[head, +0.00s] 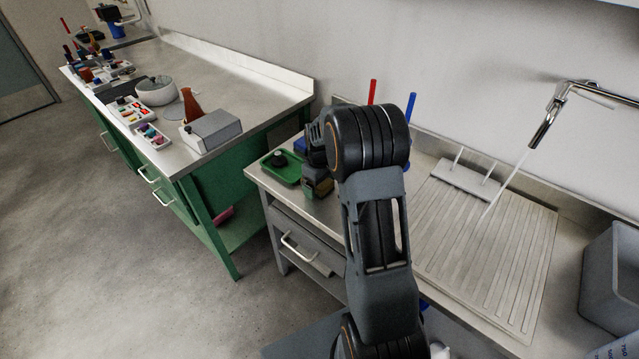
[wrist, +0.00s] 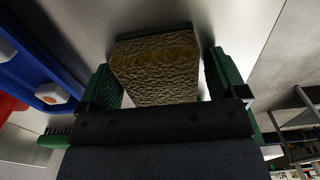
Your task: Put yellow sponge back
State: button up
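The yellow sponge (wrist: 155,70) has a rough yellow body and a dark green layer on its far side. In the wrist view it sits between the two green fingers of my gripper (wrist: 165,85). A narrow light gap shows between the sponge and the right finger; the left finger is very close to it. In the head view my gripper (head: 316,158) points down at the left end of the sink counter (head: 330,208), with the sponge (head: 318,188) under it, partly hidden by my arm.
A green tray (head: 281,168) with a dark object lies left of my gripper. A blue container (wrist: 35,65) is close at the left in the wrist view. A ribbed drainboard (head: 480,245), a running tap (head: 543,128) and a grey bin (head: 612,275) are to the right.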

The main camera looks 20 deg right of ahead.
notch_tip(320, 180, up, 12)
jog(key=s+a+m+t, duration=0.1)
jog(key=s+a, duration=0.2)
jog(key=s, duration=0.4)
jog(key=s+a+r+m+t, duration=0.1)
jog(key=s+a+m, duration=0.1)
jog(key=s+a, duration=0.2)
jog(key=s+a+r+m+t, duration=0.1)
jog(key=s+a, duration=0.3)
jog(key=s, duration=0.6)
jog(key=shift+s+m+p, duration=0.2)
jog(key=shift+m+p, duration=0.2)
jog(key=shift+p, duration=0.05)
jog(key=shift+r, duration=0.15)
